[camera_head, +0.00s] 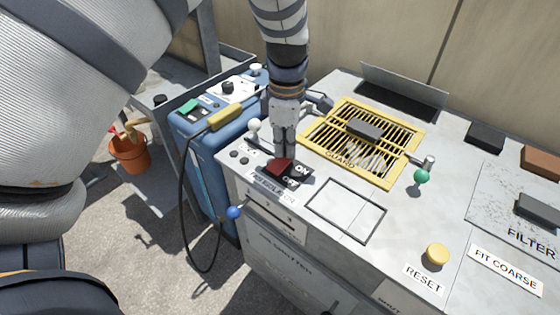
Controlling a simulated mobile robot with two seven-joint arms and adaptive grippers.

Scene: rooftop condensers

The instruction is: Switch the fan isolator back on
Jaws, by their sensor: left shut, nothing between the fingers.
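The fan isolator is a red switch (278,168) on a dark plate at the front left of the grey cabinet top. ON and OFF are printed beside it, ON farther back and OFF nearer the front. A white label (271,190), partly readable, lies in front of it. My left gripper (285,155) points down, shut and empty, with its tips right at the back edge of the red switch. I cannot tell whether they touch it. The gripper hides part of the switch, and its setting is hard to tell. My right gripper is not in view.
A yellow guard grille (393,174) lies behind and right of the switch. A white-knobbed lever (254,125) stands close left of the gripper. A green knob (421,176), yellow RESET button (437,254) and filter panel (500,205) are rightward. A blue unit (205,165) with a cable stands left.

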